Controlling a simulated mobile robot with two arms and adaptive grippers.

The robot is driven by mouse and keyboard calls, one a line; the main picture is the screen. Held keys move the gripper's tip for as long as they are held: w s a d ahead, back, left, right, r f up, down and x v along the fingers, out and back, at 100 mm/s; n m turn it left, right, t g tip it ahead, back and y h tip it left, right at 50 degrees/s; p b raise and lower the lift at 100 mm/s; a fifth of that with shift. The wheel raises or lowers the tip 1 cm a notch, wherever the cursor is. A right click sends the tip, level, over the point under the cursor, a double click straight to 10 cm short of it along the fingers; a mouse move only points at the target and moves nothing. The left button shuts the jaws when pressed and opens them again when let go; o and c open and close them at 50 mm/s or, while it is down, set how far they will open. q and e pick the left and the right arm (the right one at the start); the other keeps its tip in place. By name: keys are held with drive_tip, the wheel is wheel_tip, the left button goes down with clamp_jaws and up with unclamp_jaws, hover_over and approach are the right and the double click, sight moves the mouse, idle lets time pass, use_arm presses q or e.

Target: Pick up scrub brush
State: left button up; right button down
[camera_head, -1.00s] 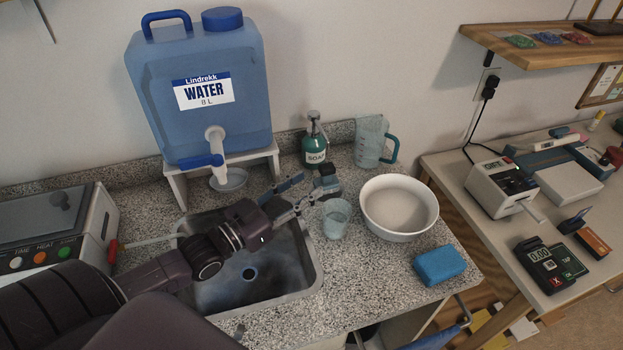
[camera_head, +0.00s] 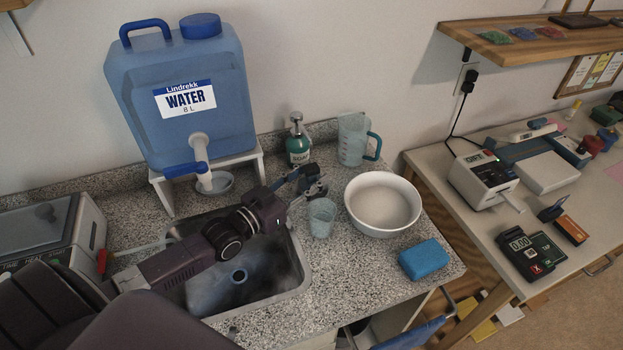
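I cannot make out a scrub brush with certainty. A thin pale rod (camera_head: 140,247) lies at the sink's left edge, partly hidden behind my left arm. A red piece (camera_head: 102,262) shows near its left end, by the grey appliance. My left gripper (camera_head: 312,180) is above the counter behind the clear cup (camera_head: 321,218), in front of the green soap bottle (camera_head: 298,146). Its fingers look apart, with nothing clearly seen between them. My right gripper is not in view.
The sink (camera_head: 245,290) is under my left arm. The blue water container (camera_head: 185,110) stands on a white stand behind it. A white bowl (camera_head: 383,228), a blue sponge-like block (camera_head: 425,260) and a clear pitcher (camera_head: 353,140) stand to the right.

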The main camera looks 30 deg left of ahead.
use_arm(q)
drive_tip(key=shift+w+d, duration=0.1)
drive_tip(key=shift+w, duration=0.1)
clamp_jaws()
drive_tip(key=shift+r, duration=0.2)
